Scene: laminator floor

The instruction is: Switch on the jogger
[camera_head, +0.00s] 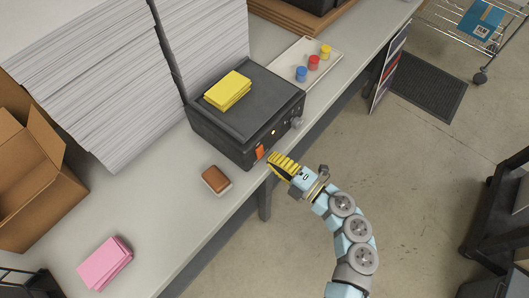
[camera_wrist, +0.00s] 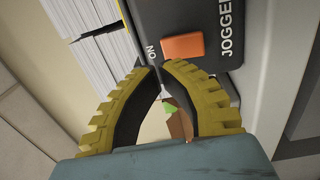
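The jogger (camera_head: 215,133) is a dark grey box on the table with a pad of yellow sheets (camera_head: 228,91) on top. Its orange switch (camera_head: 259,151) is on the front face at the lower left corner. The switch also shows in the wrist view (camera_wrist: 182,46), between the words ON and JOGGER. I cannot tell which way the switch is tipped. My gripper (camera_head: 271,161), with yellow ribbed fingers, is in front of the switch. In the wrist view the fingertips (camera_wrist: 159,66) meet, with nothing held, close to the ON label. I cannot tell whether they touch the face.
A brown-topped block (camera_head: 215,179) and a pink stack (camera_head: 105,263) lie on the table (camera_head: 160,220). Tall white paper stacks (camera_head: 90,70) stand behind. A white tray (camera_head: 322,68) holds coloured jars. The jogger's knob (camera_head: 296,122) sits right of the switch.

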